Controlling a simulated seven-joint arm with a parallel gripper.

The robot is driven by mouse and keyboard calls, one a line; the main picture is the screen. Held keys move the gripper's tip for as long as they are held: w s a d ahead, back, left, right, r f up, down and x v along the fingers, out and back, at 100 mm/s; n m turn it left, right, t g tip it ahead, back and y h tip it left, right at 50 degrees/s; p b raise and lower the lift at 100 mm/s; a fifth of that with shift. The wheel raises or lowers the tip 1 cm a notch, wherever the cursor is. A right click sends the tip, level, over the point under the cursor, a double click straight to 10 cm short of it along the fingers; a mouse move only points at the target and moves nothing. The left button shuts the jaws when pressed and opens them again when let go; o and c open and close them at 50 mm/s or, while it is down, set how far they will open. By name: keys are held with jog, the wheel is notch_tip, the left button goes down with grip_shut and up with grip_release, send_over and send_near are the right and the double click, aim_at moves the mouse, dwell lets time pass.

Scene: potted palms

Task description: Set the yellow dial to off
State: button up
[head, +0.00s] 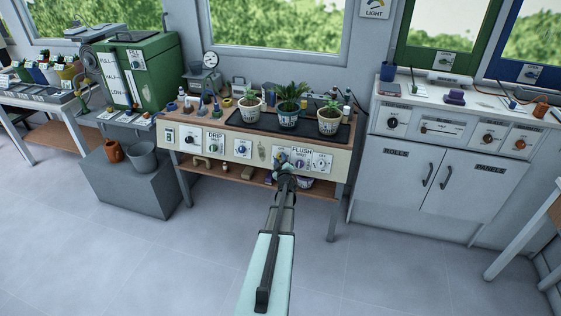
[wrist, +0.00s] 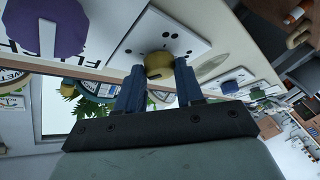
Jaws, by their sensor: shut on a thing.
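The yellow dial (wrist: 158,70) sits on a white plate (wrist: 190,42) with several dark marks around it. A dark line shows on its face; I cannot tell which mark it points at or which mark means off. My gripper (wrist: 159,84) is shut on the dial, with one blue finger on each side of it. In the head view my gripper (head: 283,160) is at the front panel (head: 222,154) of the plant bench, just left of the purple dial, and mostly hides the yellow dial.
The purple dial (wrist: 58,28) by the FLUSH label is close beside my gripper in the wrist view. Several other dials line the panel. Potted palms (head: 288,119) stand on the bench top above. The floor (head: 180,265) in front is clear.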

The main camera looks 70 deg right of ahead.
jog(key=shift+n, duration=0.3)
jog(key=shift+r+n+t+y, duration=0.2)
jog(key=shift+n+y, duration=0.6)
jog(key=shift+n, duration=0.55)
jog(key=shift+r+n+t+y, duration=0.1)
jog(key=shift+n+t+y, duration=0.1)
jog(key=shift+n+y, duration=0.9)
jog(key=shift+n, duration=0.65)
jog(key=o, duration=1)
jog(key=shift+d, duration=0.1)
jog(key=shift+s, duration=0.1)
jog(key=v, duration=1.3)
jog(key=shift+s+a, duration=0.1)
jog(key=shift+a, duration=0.35)
